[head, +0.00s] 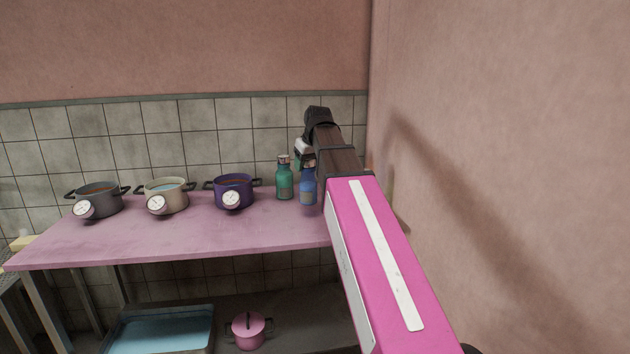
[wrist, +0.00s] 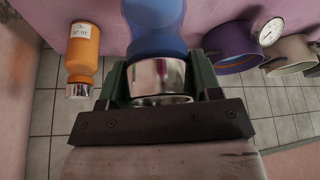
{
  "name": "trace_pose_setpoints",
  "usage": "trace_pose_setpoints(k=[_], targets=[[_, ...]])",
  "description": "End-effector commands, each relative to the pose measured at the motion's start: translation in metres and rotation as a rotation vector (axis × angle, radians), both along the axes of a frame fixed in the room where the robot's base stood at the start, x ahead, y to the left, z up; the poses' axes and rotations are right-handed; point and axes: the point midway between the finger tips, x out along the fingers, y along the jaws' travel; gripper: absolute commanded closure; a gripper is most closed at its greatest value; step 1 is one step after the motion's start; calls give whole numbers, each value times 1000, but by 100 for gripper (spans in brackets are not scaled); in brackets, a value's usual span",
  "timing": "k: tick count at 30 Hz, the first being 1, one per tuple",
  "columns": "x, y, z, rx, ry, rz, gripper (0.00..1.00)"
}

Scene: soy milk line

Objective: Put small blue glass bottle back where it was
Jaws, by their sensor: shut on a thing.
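The small blue glass bottle (head: 308,188) is upright at the right end of the pink table, just right of a green bottle (head: 285,181). In the wrist view the blue bottle (wrist: 155,25) has a shiny metal cap, and my gripper (wrist: 158,78) is shut around that cap. In the head view my gripper (head: 307,160) is above the bottle and partly hidden by my arm. I cannot tell whether the bottle's base touches the tabletop.
The pink table (head: 190,238) also bears a grey pot (head: 101,199), a cream pot (head: 170,196) and a purple pot (head: 233,187), with dials. An orange bottle (wrist: 84,45) stands near the blue one. A pink wall (head: 520,150) is close on the right. The table's front is clear.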

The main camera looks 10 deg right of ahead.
Motion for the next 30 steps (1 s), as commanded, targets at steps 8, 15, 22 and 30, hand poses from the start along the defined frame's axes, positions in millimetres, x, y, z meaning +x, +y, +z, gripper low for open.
trace_pose_setpoints(k=[8,15,22,30], targets=[[9,-28,-17,0,-1,-1,96],[9,-28,-36,0,1,0,96],[9,-28,-58,0,-1,0,96],[9,-28,-58,0,-1,0,96]])
